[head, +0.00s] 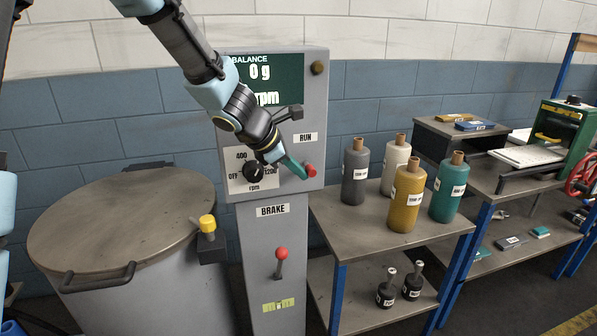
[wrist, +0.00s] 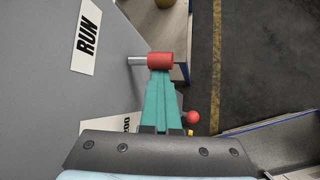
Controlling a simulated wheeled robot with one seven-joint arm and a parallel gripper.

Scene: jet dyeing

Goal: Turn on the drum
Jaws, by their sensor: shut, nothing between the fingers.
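The drum (head: 120,215) is a large grey vessel at the left with a flat lid and a black handle. Beside it stands a grey control column (head: 222,225). The column has a black rpm dial (head: 253,172), a RUN label (head: 306,138) and a red RUN knob (head: 311,170) under that label. My gripper (head: 303,173) has teal fingers, is shut and holds nothing. Its tips are at the red knob. In the wrist view the fingertips (wrist: 160,72) meet the red knob (wrist: 160,61) on its metal stem and appear to touch it.
Below is a BRAKE label (head: 272,210) with a red-balled brake lever (head: 281,254). A yellow knob (head: 207,223) sits between drum and column. Several bottles stand on the workbench (head: 340,222) at right. A green press (head: 562,140) is farther right.

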